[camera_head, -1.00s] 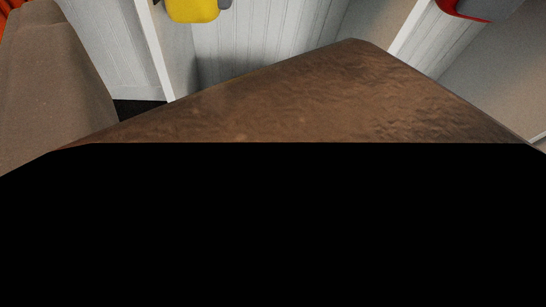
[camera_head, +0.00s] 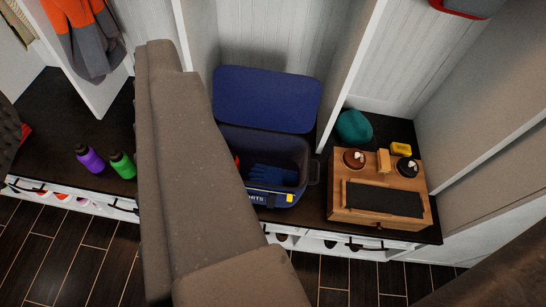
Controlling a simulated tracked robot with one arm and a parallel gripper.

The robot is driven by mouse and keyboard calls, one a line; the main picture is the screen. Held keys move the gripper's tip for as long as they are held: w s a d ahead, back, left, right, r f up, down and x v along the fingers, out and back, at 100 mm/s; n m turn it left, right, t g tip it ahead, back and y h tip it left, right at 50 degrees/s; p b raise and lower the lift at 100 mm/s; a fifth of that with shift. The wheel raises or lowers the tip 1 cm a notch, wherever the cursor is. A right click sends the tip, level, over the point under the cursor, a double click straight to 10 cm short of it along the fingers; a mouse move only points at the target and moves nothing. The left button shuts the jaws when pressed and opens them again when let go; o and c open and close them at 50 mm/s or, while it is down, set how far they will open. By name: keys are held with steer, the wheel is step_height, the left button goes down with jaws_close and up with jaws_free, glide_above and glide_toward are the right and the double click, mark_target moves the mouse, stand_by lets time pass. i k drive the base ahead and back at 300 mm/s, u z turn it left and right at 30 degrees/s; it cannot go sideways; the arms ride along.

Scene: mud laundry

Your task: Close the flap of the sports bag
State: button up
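The sports bag (camera_head: 299,147) is dark blue and stands on the dark bench in the middle cubby. Its flap (camera_head: 266,98) is open, standing up at the back against the white panelling. Inside lie blue gloves (camera_head: 272,175) and a bit of something red at the left. The front shows part of a label and a yellow tag. A large grey-brown form, apparently part of my own arm, hides the bag's left side. I cannot make out my gripper or its fingers.
To the right, a wooden box (camera_head: 424,190) carries several small items, with a teal rounded thing (camera_head: 354,126) behind. A purple bottle (camera_head: 90,159) and a green bottle (camera_head: 123,164) stand left. White dividers (camera_head: 351,74) flank the bag. An orange-grey jacket (camera_head: 84,35) hangs upper left.

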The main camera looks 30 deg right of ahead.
mark_target(242, 96)
steer(key=z, duration=0.85)
steer(key=i, duration=0.45)
steer(key=u, duration=0.35)
steer(key=k, duration=0.55)
steer(key=u, duration=0.2)
steer(key=i, duration=1.2)
steer(key=z, duration=0.3)
